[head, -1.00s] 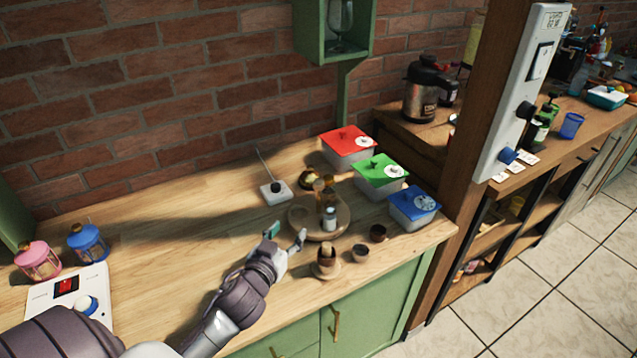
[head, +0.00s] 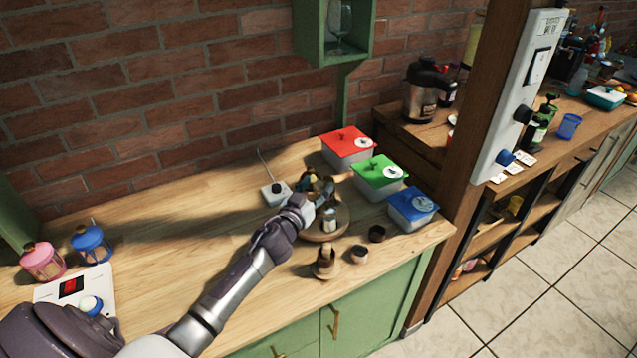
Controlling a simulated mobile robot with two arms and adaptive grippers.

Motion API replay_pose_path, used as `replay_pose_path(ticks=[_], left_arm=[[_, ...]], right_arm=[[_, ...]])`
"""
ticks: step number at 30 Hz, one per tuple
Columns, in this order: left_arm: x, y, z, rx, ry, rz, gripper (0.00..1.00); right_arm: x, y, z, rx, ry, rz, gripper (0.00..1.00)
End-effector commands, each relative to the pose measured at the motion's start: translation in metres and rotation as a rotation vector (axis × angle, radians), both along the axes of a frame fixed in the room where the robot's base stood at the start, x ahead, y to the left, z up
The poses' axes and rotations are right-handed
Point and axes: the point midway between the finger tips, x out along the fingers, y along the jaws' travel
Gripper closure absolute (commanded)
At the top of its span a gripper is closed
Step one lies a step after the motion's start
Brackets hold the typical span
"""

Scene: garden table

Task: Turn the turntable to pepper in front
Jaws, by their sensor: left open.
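The round wooden turntable (head: 342,227) stands on the wooden counter, left of the lidded boxes. A small clear shaker with a pale top (head: 329,220) stands on its front part. Other items on the turntable are mostly hidden behind my left gripper, and I cannot tell which one is the pepper. My left gripper (head: 321,187) is open, with its fingers over the turntable among the items at its back. I cannot tell whether it touches any of them. My right gripper is not in view.
Boxes with red (head: 346,140), green (head: 378,172) and blue (head: 413,203) lids stand to the right. Small brown cups (head: 377,233) and a wooden holder (head: 325,262) sit near the front edge. A white device with a black knob (head: 277,193) is behind.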

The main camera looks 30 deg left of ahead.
Motion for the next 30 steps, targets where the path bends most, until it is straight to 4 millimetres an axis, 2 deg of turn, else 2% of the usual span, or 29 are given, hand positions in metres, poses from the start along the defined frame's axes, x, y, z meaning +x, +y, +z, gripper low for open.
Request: replay_pose_path(ticks=[4,14,21,24,30], left_arm=[[0.0116,0.0003,0.0,0.001,0.0,-0.001,0.44],[0.0138,0.0002,-0.0003,0.001,0.001,-0.001,0.46],[0.0137,0.0003,-0.0003,0.001,0.001,-0.001,0.86],[0.0136,0.0003,-0.0004,0.001,0.001,-0.001,1.0],[0.0136,0.0003,-0.0004,0.001,0.001,-0.001,1.0]], right_arm=[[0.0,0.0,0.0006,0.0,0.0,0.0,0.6],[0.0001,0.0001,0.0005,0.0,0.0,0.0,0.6],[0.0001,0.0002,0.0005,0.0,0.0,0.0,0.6],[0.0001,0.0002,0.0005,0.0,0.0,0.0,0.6],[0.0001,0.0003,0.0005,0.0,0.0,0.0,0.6]])
